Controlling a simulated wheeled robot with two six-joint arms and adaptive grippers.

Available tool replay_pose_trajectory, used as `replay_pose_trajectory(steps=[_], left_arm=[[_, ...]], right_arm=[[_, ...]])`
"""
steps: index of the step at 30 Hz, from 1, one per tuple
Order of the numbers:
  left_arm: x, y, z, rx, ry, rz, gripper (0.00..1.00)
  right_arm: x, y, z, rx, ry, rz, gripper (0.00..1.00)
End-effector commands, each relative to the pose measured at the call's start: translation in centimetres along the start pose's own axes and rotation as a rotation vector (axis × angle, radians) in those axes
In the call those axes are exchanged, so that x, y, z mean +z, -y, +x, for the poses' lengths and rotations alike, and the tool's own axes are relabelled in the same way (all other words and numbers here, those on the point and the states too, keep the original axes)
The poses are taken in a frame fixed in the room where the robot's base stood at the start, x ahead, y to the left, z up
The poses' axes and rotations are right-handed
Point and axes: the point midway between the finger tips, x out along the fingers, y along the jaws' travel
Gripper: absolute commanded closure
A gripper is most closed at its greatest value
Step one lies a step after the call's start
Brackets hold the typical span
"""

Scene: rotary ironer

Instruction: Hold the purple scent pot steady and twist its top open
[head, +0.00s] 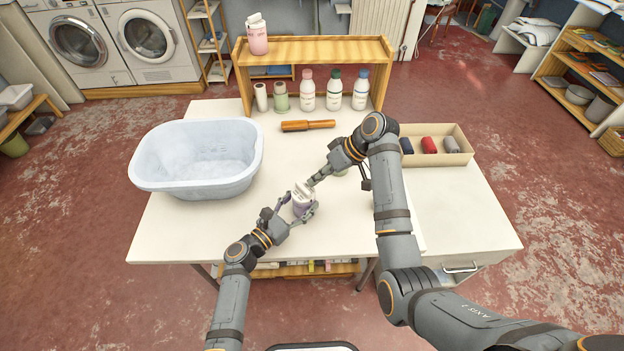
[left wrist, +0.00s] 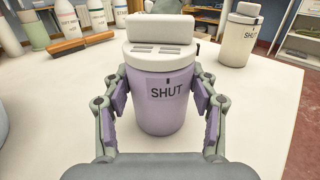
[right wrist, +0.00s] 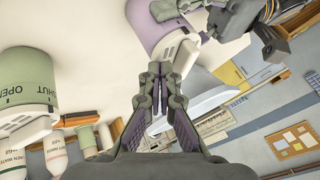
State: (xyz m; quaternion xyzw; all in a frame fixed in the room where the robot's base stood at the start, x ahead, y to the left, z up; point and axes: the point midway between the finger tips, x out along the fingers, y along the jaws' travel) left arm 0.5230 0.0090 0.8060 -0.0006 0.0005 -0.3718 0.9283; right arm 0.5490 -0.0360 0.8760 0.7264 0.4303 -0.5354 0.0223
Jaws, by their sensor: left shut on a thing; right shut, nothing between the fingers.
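The purple scent pot (head: 299,210) stands upright near the front middle of the table. Its white top (head: 304,190) is on, with a raised bar and slots. In the left wrist view the pot (left wrist: 163,112) shows the word SHUT below a small dark mark. My left gripper (head: 304,207) is shut around the purple body, a finger on each side. My right gripper (head: 311,184) is beside the white top in the head view; its fingers (right wrist: 158,72) are closed together and empty. In the right wrist view the white top (right wrist: 178,48) lies just beyond the fingertips.
A green pot (right wrist: 28,95) stands nearby, partly hidden by my right arm in the head view. A blue-white tub (head: 195,183) is at left. The front left table is clear.

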Motion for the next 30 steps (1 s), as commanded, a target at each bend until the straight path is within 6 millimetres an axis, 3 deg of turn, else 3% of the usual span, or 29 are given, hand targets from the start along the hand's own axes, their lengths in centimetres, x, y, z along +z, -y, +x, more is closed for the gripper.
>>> replay_pose_trajectory(steps=[3, 9, 13, 18, 24, 25, 30], left_arm=[[0.0, 0.0, 0.0, 0.000, 0.001, 0.000, 0.79], [0.0, 0.0, 0.0, 0.000, 0.000, 0.000, 0.79], [0.0, 0.0, 0.0, 0.000, 0.000, 0.000, 0.79], [0.0, 0.0, 0.0, 0.000, 0.000, 0.000, 0.79], [0.0, 0.0, 0.0, 0.000, 0.000, 0.000, 0.79], [0.0, 0.0, 0.0, 0.000, 0.000, 0.000, 0.37], [0.0, 0.0, 0.0, 0.000, 0.000, 0.000, 0.15]], right_arm=[[-0.2, -2.8, -1.5, 0.006, 0.001, 0.003, 1.00], [-0.4, -2.5, -7.0, 0.007, -0.002, -0.001, 1.00], [-0.5, -2.6, -9.4, 0.005, -0.002, 0.000, 1.00], [-0.5, -2.5, -11.0, 0.002, -0.001, 0.000, 1.00], [-0.5, -2.5, -11.2, 0.001, -0.001, 0.000, 1.00], [-0.5, -2.5, -11.2, 0.001, -0.001, 0.000, 1.00], [-0.5, -2.5, -11.2, 0.001, -0.001, 0.000, 1.00]])
